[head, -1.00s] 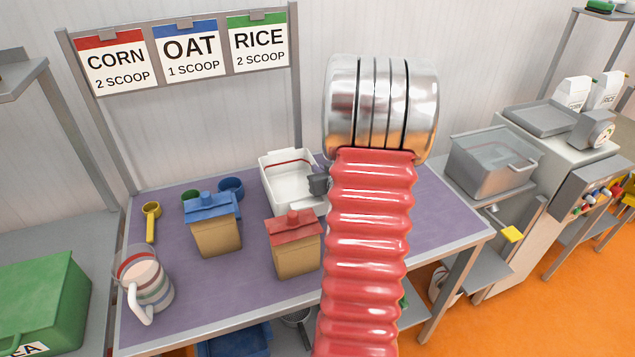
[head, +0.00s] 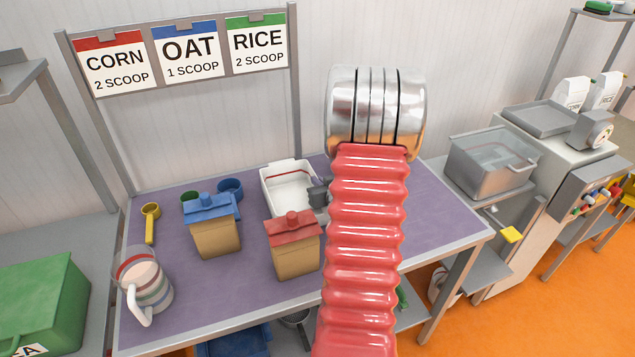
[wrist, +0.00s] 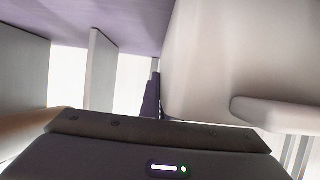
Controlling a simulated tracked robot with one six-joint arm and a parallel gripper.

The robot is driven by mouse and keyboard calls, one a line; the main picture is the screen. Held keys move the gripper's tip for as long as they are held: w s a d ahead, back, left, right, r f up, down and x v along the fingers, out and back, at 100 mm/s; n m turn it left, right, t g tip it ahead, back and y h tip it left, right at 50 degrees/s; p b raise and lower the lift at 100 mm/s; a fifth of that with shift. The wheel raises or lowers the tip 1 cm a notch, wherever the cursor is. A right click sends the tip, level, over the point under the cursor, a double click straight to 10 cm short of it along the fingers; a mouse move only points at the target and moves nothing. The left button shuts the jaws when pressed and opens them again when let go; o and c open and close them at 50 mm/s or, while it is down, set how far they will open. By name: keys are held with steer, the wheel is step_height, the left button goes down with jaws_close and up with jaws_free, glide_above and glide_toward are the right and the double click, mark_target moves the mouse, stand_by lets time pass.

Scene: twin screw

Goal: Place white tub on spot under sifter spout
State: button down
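The white tub (head: 287,178), with a red line inside, is at the back of the purple-topped table, behind the red-topped box. My dark gripper (head: 318,192) is at the tub's right side, partly hidden by my red arm. In the wrist view the tub (wrist: 215,60) fills the right side, and a dark finger (wrist: 151,96) is close beside its wall. The other finger is not clear, so I cannot tell whether the gripper holds the tub. A machine with a grey bin (head: 492,165) stands at the right; a small spout-like part shows below the bin.
A red-topped box (head: 293,247) and a blue-topped box (head: 214,230) stand in front and left of the tub. A striped jug (head: 146,282) and a yellow scoop (head: 150,222) are further left. A small yellow piece (head: 511,234) is below the bin. The table's right end looks clear.

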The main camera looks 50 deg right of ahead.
steer(key=c, duration=2)
jaws_free()
steer(key=shift+f, duration=0.1)
steer(key=shift+s+a+r, duration=0.1)
steer(key=shift+s+r, duration=0.15)
steer(key=v, duration=1.1)
steer(key=shift+s+a, duration=0.1)
steer(key=shift+s, duration=0.1)
steer(key=shift+o, duration=0.3)
